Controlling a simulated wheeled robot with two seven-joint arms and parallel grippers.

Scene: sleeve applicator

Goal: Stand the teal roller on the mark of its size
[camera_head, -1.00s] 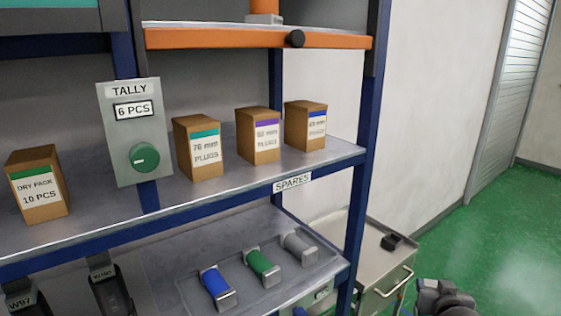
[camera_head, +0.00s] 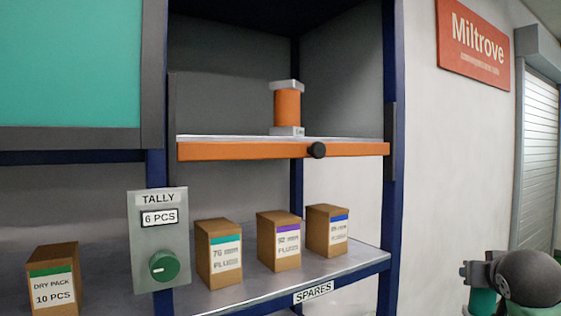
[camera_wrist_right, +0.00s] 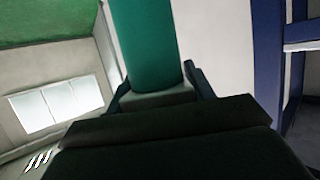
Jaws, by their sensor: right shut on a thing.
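The teal roller (camera_wrist_right: 145,42) stands out from the jaws of my right gripper (camera_wrist_right: 157,92) in the right wrist view. The gripper is shut on the roller's grey end. In the head view my right gripper (camera_head: 472,278) is at the lower right, to the right of the shelving, and a piece of the roller (camera_head: 482,301) shows below it. An orange roller (camera_head: 287,108) with grey ends stands upright on the upper shelf (camera_head: 235,151). No size mark can be made out in these views. My left gripper is out of view.
The upper shelf has an orange front edge with a black knob (camera_head: 316,150). A blue post (camera_head: 392,200) stands between my right gripper and the shelves.

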